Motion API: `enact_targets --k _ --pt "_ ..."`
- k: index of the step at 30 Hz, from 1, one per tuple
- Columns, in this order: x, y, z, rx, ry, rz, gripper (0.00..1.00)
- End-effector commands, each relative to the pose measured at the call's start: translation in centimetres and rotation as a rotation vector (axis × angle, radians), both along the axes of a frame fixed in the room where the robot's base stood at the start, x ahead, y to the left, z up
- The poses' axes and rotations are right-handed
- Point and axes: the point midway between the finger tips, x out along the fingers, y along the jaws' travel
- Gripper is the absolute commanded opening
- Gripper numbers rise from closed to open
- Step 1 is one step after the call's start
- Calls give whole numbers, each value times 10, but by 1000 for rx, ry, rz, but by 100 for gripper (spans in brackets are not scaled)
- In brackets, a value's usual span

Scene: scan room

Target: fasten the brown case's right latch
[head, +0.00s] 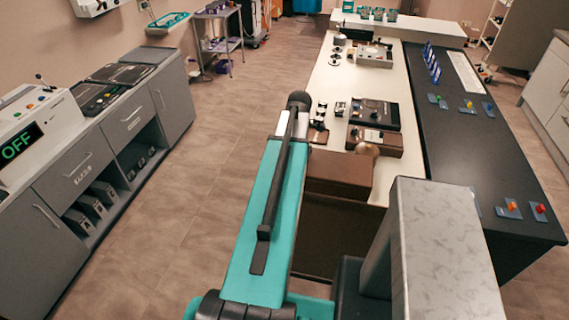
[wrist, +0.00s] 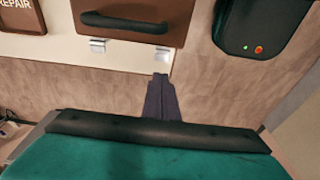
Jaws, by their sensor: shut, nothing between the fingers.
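The brown case (wrist: 172,14) is at the top of the wrist view, with a black handle (wrist: 125,22) on its near face. Two small silver latches show below the handle: a left latch (wrist: 97,45) and a right latch (wrist: 162,49). I cannot tell whether either is fastened. My gripper (wrist: 161,76) is shut and empty, pointing up the picture just below the right latch, with a small gap apparent between them. In the head view a brown case (head: 340,173) shows beyond my teal arm, which hides part of it; my gripper is hidden there.
A white tabletop (wrist: 40,47) carries the case; its near edge is close to my gripper. A black device (wrist: 262,22) with green and red lights is at the right. A dark "REPAIR" sign (wrist: 17,15) is at the left. Open floor (head: 190,170) lies left of the table.

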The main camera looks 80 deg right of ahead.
Motion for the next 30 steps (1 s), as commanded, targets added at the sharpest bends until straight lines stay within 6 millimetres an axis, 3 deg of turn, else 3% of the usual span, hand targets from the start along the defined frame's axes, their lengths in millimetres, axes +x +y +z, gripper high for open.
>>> enact_targets --k 8,24,30 --pt "-2 0 16 -1 0 1 0" --pt "-12 2 78 -2 0 10 0" --pt "-12 4 91 0 0 15 0"
